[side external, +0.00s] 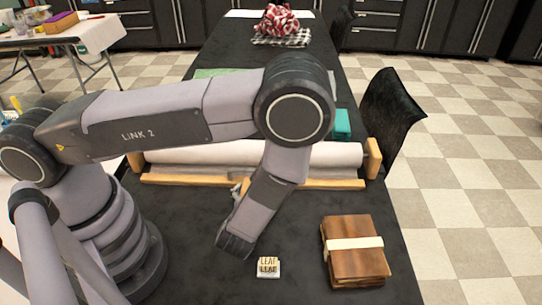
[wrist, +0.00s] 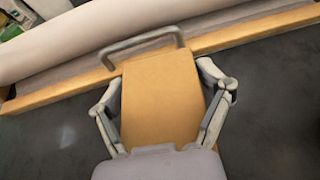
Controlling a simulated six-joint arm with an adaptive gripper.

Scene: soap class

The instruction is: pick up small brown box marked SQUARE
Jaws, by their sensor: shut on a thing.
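A small plain tan-brown box (wrist: 163,100) sits between the fingers of my gripper (wrist: 160,72) in the wrist view. The fingers are shut on it, one along each side. No lettering shows on its visible face, so I cannot read SQUARE on it. In the side external view my arm hides the box and most of my gripper. I cannot tell whether the box is resting on the table or lifted.
A wooden holder (side external: 205,181) with a paper roll (side external: 240,155) lies just beyond the box. A grey metal handle (wrist: 141,42) is close to the box's far end. A small box marked LEAF (side external: 268,267) and dark wooden blocks (side external: 357,268) with a pale band stand on the black table (side external: 200,275).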

